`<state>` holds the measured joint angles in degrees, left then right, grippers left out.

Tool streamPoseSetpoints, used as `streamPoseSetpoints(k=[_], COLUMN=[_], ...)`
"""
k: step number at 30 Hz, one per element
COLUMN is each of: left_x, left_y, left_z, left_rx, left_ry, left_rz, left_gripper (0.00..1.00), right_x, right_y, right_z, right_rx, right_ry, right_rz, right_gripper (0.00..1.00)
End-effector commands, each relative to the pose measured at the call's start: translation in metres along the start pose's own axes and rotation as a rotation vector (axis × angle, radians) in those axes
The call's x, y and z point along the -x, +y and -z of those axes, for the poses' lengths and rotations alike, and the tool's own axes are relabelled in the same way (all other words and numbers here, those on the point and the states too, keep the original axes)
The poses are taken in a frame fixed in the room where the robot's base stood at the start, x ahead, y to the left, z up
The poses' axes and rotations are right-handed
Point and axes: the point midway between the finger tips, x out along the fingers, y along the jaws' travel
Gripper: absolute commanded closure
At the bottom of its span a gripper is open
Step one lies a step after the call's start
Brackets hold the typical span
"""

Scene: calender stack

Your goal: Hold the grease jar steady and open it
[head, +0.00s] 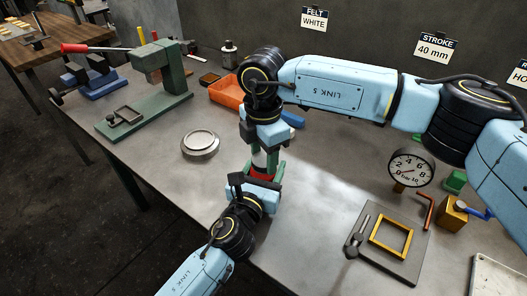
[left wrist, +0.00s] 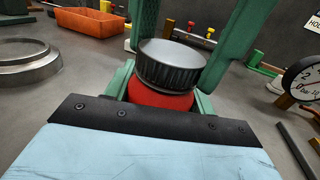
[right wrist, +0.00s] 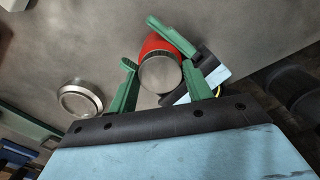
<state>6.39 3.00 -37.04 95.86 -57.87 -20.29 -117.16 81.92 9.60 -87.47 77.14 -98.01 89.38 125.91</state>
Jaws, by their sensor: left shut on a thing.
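The grease jar (left wrist: 160,98) has a red body and a dark ribbed lid (left wrist: 172,62) with a grey top. It stands upright on the bench, and the right wrist view shows its lid from above (right wrist: 160,75). My left gripper (head: 262,182) is shut on the red body, low down. My right gripper (head: 260,160) points down from above, open, with its green fingers on either side of the lid. In the right wrist view small gaps show between the right fingers (right wrist: 160,85) and the lid. The lid sits on the jar.
A round metal dish (head: 200,143) lies left of the jar. An orange bin (head: 228,93) and a green press (head: 150,95) stand behind it. At right are a dial gauge (head: 411,168), a plate with a yellow frame (head: 372,258) and a yellow block (head: 452,215).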

Motion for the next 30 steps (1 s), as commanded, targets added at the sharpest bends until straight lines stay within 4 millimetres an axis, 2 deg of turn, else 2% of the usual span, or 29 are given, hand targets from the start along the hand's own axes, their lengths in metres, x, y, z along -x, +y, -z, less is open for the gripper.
streamPoseSetpoints(k=[1,7,11,13,30], left_x=[0.0001,0.0001,0.0001,0.0001,0.0001], left_y=[-0.0001,-0.0001,-0.0001,-0.0001,-0.0002], left_z=[0.0004,0.0004,0.0004,0.0004,0.0004], left_rx=[0.000,0.000,0.000,0.000,0.000], left_ry=[0.001,0.001,0.001,0.001,0.001], left_rz=[0.000,0.000,0.000,0.000,0.000], left_gripper=[1.00,1.00,1.00,1.00,1.00], right_x=[0.0002,0.0004,0.0005,0.0006,0.0017], right_y=[0.0001,0.0001,0.0002,0.0002,0.0005], right_z=[0.0001,0.0001,0.0001,0.0001,0.0003], right_rx=[0.000,0.000,0.031,0.099,1.168], right_ry=[0.000,0.000,0.000,0.000,-0.001], right_rz=[0.000,0.000,-0.001,-0.001,-0.001], right_gripper=[0.57,0.81,0.82,0.82,0.82])
